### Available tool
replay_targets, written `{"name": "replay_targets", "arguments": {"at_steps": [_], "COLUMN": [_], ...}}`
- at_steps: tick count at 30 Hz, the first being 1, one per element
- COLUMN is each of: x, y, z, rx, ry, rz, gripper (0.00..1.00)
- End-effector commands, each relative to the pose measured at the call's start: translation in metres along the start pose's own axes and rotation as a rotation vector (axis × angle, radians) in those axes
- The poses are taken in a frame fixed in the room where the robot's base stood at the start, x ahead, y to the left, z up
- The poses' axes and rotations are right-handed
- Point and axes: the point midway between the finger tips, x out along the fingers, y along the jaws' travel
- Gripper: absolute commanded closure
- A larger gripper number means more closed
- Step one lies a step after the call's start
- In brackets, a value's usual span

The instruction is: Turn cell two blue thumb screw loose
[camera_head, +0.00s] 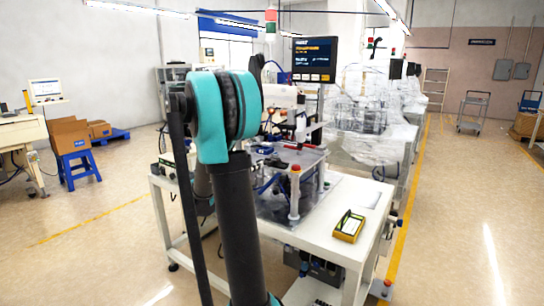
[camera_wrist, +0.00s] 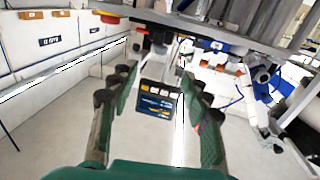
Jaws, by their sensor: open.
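My gripper (camera_wrist: 157,82) shows in the wrist view with its two green fingers spread apart and nothing between them. A dark display panel shows in the gap, well beyond the fingers. In the head view my arm covers the left part of the workstation, and the gripper cannot be made out there. The workstation (camera_head: 334,232) is a white bench with fixtures and machinery on top. Small blue parts (camera_head: 268,186) show among the fixtures, but I cannot tell whether one is cell two's blue thumb screw. No blue thumb screw is clearly identifiable in either view.
The display (camera_head: 313,60) stands above the bench. A yellow tray (camera_head: 349,227) lies at the bench's front right. A red button (camera_head: 296,168) tops a pale post. Plastic-wrapped machinery (camera_head: 370,105) stands behind. A blue stool (camera_head: 79,165) carries boxes at left.

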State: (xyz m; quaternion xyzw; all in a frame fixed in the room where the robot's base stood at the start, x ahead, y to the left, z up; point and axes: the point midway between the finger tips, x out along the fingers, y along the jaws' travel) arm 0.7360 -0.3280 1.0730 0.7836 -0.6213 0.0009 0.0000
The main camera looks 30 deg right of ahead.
Motion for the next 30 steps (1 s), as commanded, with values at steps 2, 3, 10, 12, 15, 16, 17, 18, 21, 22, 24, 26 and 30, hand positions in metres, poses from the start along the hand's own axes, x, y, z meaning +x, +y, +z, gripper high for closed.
{"name": "replay_targets", "arguments": {"at_steps": [2,3,10,12,15,16,17,18,21,22,24,26,30], "x": [0.018,0.025,0.071,0.085,0.102,0.106,0.110,0.115,0.125,0.127,0.130,0.132,0.132], "y": [0.002,0.002,0.002,0.001,0.001,0.002,0.001,0.001,0.001,0.001,0.001,0.001,0.001], "z": [0.000,0.000,0.001,0.001,0.000,0.001,0.001,0.001,0.001,0.001,0.001,0.001,0.001], "rx": [0.000,0.000,-0.001,-0.001,-0.001,-0.001,-0.001,-0.001,-0.001,-0.001,-0.001,-0.001,-0.001], "ry": [0.000,-0.001,-0.001,-0.001,-0.001,-0.001,-0.001,-0.001,-0.001,-0.001,-0.001,-0.001,-0.002], "rz": [0.005,0.004,0.004,0.004,0.003,0.003,0.002,0.001,0.001,0.001,-0.001,-0.001,-0.001], "gripper": [0.52,0.52,0.52,0.52,0.52,0.52,0.52,0.52,0.52,0.52,0.52,0.52,0.52]}}
